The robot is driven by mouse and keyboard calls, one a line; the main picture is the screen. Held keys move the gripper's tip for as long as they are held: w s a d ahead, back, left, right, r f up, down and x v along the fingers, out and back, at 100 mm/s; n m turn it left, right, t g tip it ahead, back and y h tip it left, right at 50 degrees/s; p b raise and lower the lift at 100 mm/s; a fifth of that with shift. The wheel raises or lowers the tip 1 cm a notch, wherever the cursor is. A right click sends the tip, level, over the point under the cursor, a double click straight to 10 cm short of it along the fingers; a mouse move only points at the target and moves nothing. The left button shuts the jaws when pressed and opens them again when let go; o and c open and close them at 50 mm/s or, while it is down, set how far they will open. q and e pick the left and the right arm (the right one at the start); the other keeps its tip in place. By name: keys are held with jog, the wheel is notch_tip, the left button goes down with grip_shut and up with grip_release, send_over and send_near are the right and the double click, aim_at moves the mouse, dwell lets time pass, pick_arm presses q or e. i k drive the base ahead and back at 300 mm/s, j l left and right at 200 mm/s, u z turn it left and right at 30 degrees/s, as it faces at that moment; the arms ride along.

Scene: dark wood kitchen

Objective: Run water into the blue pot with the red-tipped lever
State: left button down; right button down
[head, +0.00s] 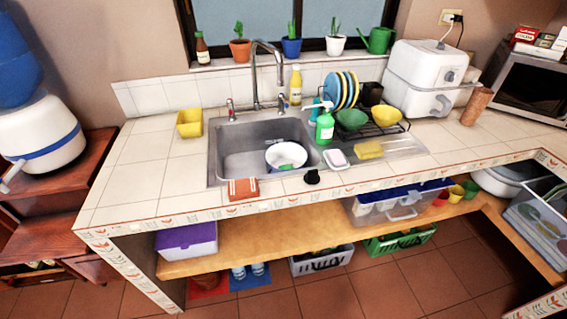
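A pot (286,157) with a pale inside and a dark blue rim sits upright in the right part of the metal sink (240,167). The tall faucet (256,75) rises behind the sink, and its spout arches over toward the right. A short lever (231,108) with a reddish tip stands left of the faucet base. Another lever (280,102) stands to its right; its tip color is hard to tell. I see no running water, and the pot's contents are too small to make out. Neither of my grippers is in view.
A green soap bottle (325,127), sponge (369,150) and dish rack (372,128) stand right of the basin. A yellow container (190,123) is left of it. An orange cloth (243,189) and a black object (312,177) lie at the front edge. The left counter is mostly clear.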

aim_at(229, 102)
jog(key=i+j+u, duration=0.15)
jog(key=j+u, duration=0.2)
jog(key=i+j+u, duration=0.2)
jog(key=j+u, duration=0.2)
jog(key=i+j+u, duration=0.35)
jog(key=k, duration=0.1)
